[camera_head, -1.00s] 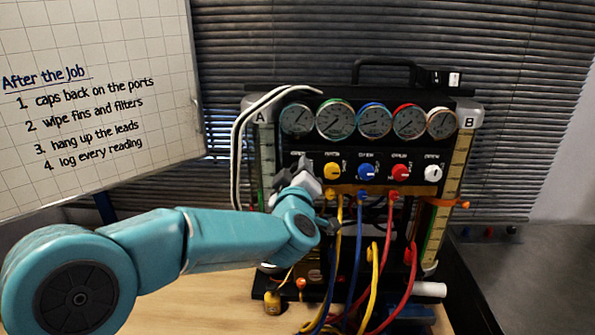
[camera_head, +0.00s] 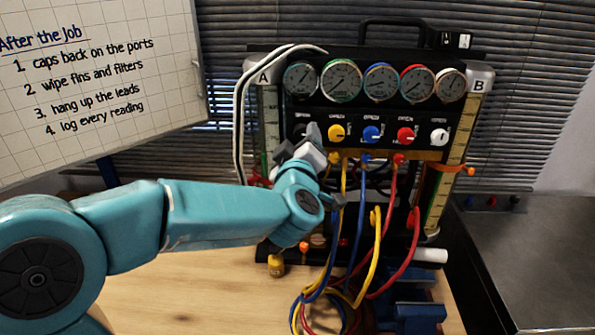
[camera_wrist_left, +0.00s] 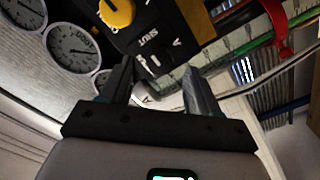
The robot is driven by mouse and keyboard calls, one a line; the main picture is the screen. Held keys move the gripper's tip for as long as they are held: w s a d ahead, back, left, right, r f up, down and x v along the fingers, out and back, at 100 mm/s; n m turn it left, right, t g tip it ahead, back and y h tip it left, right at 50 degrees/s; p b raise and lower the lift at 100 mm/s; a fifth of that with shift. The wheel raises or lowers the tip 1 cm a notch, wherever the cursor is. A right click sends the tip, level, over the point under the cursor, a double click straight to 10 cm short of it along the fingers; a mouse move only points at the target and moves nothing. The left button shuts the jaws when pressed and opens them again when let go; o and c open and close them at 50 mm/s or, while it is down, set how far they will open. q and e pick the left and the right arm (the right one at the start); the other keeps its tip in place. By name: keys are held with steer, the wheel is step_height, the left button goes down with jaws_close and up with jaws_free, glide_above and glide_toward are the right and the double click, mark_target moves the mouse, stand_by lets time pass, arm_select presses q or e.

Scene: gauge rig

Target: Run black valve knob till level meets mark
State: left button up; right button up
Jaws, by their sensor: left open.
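The black valve knob (camera_head: 299,130) is at the left end of the knob row on the black gauge rig, partly covered by my left gripper (camera_head: 310,143). In the left wrist view my left gripper (camera_wrist_left: 158,85) is open, its two fingers spread towards the dark panel beside a "SHUT" label. The knob is hard to make out there; I cannot tell whether the fingers touch it. Level tube A (camera_head: 270,120) stands at the rig's left side, with green low in it. A red clip (camera_wrist_left: 275,28) sits on a scaled tube in the wrist view. My right gripper is out of view.
Yellow (camera_head: 336,133), blue (camera_head: 371,134), red (camera_head: 405,136) and white (camera_head: 439,137) knobs continue the row below several dials. Coloured hoses (camera_head: 375,250) hang in front. Tube B (camera_head: 447,155) has an orange clip (camera_head: 470,170). A whiteboard (camera_head: 100,140) stands left.

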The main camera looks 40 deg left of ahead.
arm_select(q)
steer(key=b+v, duration=0.1)
steer(key=v, duration=1.1)
steer(key=shift+s, duration=0.3)
steer(key=shift+d, duration=0.1)
